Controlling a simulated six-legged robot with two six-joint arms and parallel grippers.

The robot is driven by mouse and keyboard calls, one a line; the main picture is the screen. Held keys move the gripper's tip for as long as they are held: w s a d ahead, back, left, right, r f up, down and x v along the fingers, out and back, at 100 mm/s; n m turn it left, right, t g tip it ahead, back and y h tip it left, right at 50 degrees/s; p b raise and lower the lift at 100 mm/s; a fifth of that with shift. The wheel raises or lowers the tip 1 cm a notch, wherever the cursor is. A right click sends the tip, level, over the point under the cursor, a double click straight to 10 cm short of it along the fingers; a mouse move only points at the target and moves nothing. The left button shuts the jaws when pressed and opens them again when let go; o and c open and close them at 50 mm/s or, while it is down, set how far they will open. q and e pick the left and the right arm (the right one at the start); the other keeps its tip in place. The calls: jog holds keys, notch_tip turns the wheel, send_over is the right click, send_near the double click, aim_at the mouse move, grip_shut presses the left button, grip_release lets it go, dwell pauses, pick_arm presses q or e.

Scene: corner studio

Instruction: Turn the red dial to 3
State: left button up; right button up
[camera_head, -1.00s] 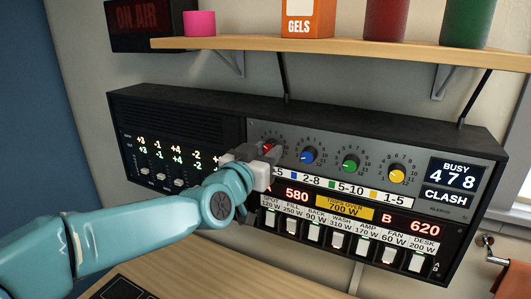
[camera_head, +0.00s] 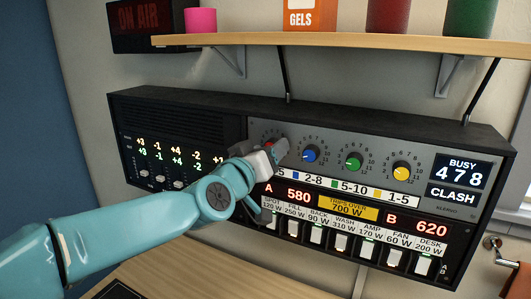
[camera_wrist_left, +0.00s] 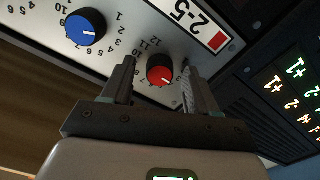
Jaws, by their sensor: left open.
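The red dial (camera_wrist_left: 160,71) sits on the light grey panel (camera_wrist_left: 118,50) of the wall unit. In the left wrist view it lies between the two fingers of my left gripper (camera_wrist_left: 155,85), with a gap on each side. The jaws are open around the dial, and I see no contact. The dial's white pointer mark shows, but I cannot tell its exact number. In the head view the red dial (camera_head: 269,143) is mostly hidden behind my left gripper (camera_head: 270,150). My right gripper is not in view.
The blue dial (camera_head: 310,155), green dial (camera_head: 354,162) and yellow dial (camera_head: 401,173) stand to the right on the same panel. Switches (camera_head: 316,235) line the bottom. Faders (camera_head: 160,180) are at left. A wooden shelf (camera_head: 340,43) runs above the unit.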

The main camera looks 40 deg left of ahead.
pick_arm(q)
jog(key=p+v, duration=0.3)
jog(key=v, duration=1.3)
jog(key=shift+p, duration=0.3)
jog(key=shift+s, duration=0.15)
